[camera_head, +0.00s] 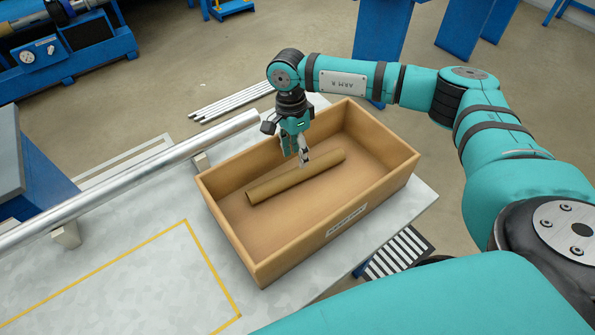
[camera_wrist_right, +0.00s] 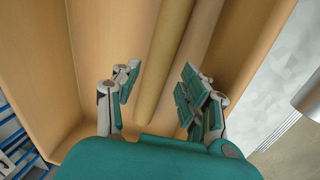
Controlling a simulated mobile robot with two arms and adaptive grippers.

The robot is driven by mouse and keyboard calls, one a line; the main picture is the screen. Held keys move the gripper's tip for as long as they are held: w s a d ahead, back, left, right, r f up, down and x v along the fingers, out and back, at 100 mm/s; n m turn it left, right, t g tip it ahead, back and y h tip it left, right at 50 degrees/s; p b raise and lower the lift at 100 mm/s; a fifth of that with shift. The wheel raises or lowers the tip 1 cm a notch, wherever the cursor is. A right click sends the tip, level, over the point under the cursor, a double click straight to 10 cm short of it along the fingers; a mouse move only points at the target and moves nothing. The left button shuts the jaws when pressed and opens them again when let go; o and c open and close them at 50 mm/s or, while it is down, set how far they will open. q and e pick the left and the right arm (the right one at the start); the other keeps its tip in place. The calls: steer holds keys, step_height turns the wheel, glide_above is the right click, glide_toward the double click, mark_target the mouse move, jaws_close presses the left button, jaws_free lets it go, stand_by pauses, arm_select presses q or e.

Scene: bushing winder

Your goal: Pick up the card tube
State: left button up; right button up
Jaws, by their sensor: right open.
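The card tube (camera_head: 283,188) is a brown hollow roll lying at a slant on the floor of a tan open box (camera_head: 231,234). My right gripper (camera_head: 304,158) is open above the tube's far right part, with its fingers pointing down into the box. In the right wrist view the tube (camera_wrist_right: 165,65) runs lengthwise between the two open fingers of the gripper (camera_wrist_right: 158,97), apart from both as far as I can tell. My left gripper is in neither view.
The box stands on a grey table (camera_head: 150,270) with a yellow outline. Blue machinery (camera_head: 65,60) stands at the back left.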

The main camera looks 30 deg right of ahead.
mark_target(299, 169)
steer(key=shift+s+f, duration=0.1)
steer(key=shift+f, duration=0.65)
steer(key=shift+s+d+f+p, duration=0.1)
steer(key=shift+f+p, duration=0.2)
steer(key=shift+f, duration=0.6)
steer(key=shift+s+a+f+p, duration=0.15)
steer(key=shift+f+p, duration=0.15)
steer(key=shift+f, duration=0.55)
steer(key=shift+s+d+f+p, duration=0.15)
steer(key=shift+f+p, duration=0.15)
steer(key=shift+f, duration=0.6)
steer(key=c, duration=0.9)
